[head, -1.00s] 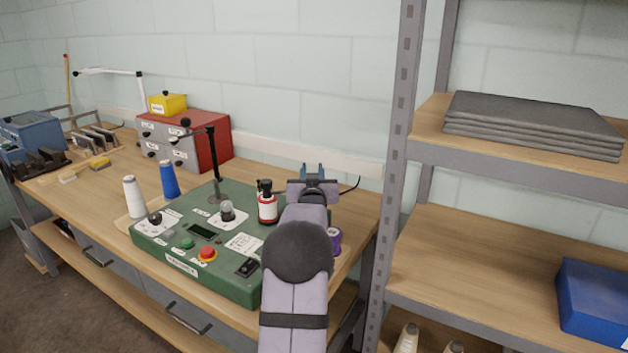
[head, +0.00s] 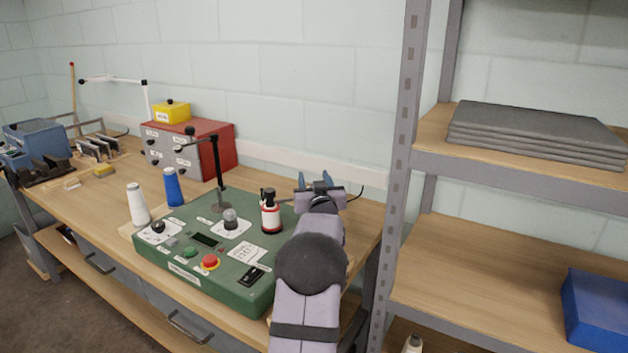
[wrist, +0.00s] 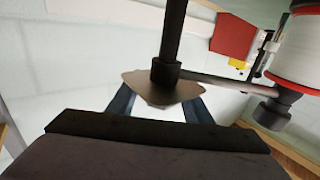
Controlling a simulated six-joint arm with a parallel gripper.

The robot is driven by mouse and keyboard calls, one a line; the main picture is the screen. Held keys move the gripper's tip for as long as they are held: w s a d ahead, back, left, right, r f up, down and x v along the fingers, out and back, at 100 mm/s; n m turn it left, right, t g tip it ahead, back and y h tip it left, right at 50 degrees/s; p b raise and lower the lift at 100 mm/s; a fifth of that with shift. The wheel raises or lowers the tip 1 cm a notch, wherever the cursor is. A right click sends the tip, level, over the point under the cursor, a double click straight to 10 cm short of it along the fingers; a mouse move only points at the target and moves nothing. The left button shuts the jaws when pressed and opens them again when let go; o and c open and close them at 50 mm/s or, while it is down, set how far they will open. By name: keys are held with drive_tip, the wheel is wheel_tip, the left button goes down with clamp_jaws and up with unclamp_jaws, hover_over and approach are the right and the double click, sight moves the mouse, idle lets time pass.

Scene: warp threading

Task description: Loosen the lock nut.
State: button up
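In the wrist view, a flat grey-brown winged metal piece (wrist: 160,87), which looks like the lock nut, sits at the lower end of a dark upright post with a collar (wrist: 167,66). My gripper (wrist: 161,104) is open, with one blue finger on each side of this piece. It looks close to the fingers, but I cannot tell whether they touch it. In the head view, my gripper (head: 314,181) is at the right end of the green machine (head: 205,278), right of a red-and-white spool (head: 271,214). The nut cannot be made out there.
The spool (wrist: 298,50) stands close on the right in the wrist view, with a thin rod beside it. A black post (head: 217,175), a white cone (head: 137,204) and a blue cone (head: 172,187) stand further left. A shelf upright (head: 394,180) rises right of my arm.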

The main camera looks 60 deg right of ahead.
drive_tip(key=shift+f, duration=0.1)
drive_tip(key=b+v, duration=0.2)
drive_tip(key=v, duration=0.5)
idle(0.4)
drive_tip(key=shift+s+a+p, duration=0.1)
drive_tip(key=shift+a+p, duration=0.05)
drive_tip(key=shift+p, duration=0.2)
drive_tip(key=p+v, duration=0.3)
drive_tip(key=p, duration=0.7)
drive_tip(key=shift+s+a, duration=0.25)
drive_tip(key=shift+a, duration=0.05)
drive_tip(key=shift+w+d, duration=0.1)
drive_tip(key=shift+p+x, duration=1.35)
drive_tip(key=shift+x, duration=2.2)
